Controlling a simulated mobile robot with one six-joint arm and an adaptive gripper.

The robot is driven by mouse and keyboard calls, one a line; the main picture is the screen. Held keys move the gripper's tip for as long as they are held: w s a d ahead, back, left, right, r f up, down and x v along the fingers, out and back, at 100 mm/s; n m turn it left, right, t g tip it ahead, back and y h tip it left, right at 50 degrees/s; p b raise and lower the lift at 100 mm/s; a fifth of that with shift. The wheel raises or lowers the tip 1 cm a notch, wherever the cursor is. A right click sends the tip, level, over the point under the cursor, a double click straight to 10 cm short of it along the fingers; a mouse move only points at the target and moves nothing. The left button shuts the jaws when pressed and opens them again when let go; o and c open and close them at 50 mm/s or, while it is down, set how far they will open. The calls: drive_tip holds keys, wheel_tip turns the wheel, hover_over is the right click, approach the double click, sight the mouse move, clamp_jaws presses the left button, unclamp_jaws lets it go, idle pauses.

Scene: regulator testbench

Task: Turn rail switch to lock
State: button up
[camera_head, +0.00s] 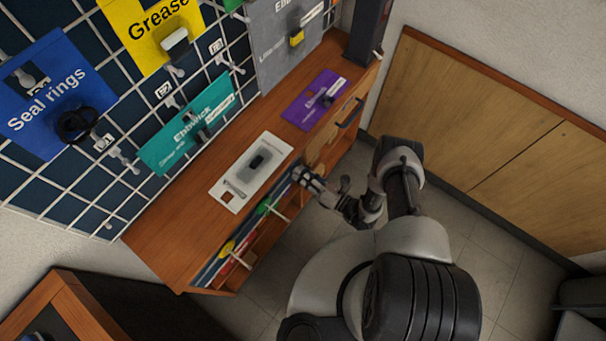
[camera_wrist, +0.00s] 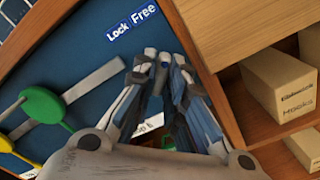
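A blue label reading "Lock" and "Free" (camera_wrist: 130,22) is on the dark blue front panel (camera_wrist: 60,50) in the wrist view. My gripper (camera_wrist: 162,62) is just below this label, its fingertips close together at the panel. The rail switch cannot be made out; the fingers cover the spot under the label. I cannot tell whether anything is between the fingertips. In the head view my gripper (camera_head: 309,180) is at the front of the wooden bench, below the top edge.
A green lever (camera_wrist: 42,106) with a grey bar and a yellow lever (camera_wrist: 5,144) sit left of my gripper. At right, a wooden shelf holds cardboard boxes (camera_wrist: 280,85). A white plate (camera_head: 235,190) and a purple card (camera_head: 305,112) lie on the bench top.

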clamp_jaws()
drive_tip(key=shift+n, duration=0.3)
drive_tip(key=shift+w+d+n+b, duration=0.1)
drive_tip(key=shift+n+b, duration=1.1)
drive_tip(key=shift+n, duration=7.4)
drive_tip(key=o, duration=0.5)
unclamp_jaws()
